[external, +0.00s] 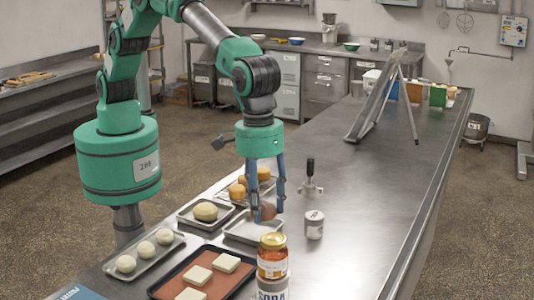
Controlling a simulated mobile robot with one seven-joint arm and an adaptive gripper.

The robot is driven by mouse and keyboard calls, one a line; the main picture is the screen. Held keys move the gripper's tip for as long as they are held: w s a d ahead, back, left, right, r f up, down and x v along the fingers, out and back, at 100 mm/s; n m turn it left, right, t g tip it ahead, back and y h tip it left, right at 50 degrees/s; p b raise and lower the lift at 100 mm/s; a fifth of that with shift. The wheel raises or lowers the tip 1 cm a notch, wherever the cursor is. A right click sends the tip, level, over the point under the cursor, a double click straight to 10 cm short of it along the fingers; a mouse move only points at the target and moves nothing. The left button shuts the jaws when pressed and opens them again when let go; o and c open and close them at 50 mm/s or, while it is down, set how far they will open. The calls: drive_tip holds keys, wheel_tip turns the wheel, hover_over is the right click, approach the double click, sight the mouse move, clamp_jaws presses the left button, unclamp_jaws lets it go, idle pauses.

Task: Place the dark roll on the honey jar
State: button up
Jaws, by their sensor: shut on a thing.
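The dark roll (268,211) is a small brown round between the fingertips of my gripper (267,210), which is shut on it. It is over the far part of a small empty metal tray (240,236); I cannot tell whether it touches the tray. A jar with a gold lid and orange-red contents (272,264), likely the honey jar, stands at the front edge of the view, to the near side of the roll. Its label is too small to read.
A white container marked SODA (272,290) is just below the gold-lidded jar. A small grey-lidded jar (314,226) and a black-handled tool (310,180) stand right of my gripper. Trays of dough and pale blocks lie left. The counter's right side (370,200) is clear.

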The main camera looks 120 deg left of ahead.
sight(272, 215)
drive_tip(key=shift+w+d+f, duration=0.1)
drive_tip(key=shift+w+d, duration=0.2)
drive_tip(key=shift+w, duration=0.4)
drive_tip(key=shift+w+d, duration=0.25)
drive_tip(key=shift+w, duration=0.45)
drive_tip(key=shift+w+d, duration=0.1)
drive_tip(key=shift+w, duration=0.1)
drive_tip(key=shift+f+p, duration=0.4)
drive_tip(key=shift+f, duration=1.4)
drive_tip(key=o, duration=1.1)
drive_tip(key=shift+f, duration=0.15)
drive_tip(key=shift+c, duration=0.2)
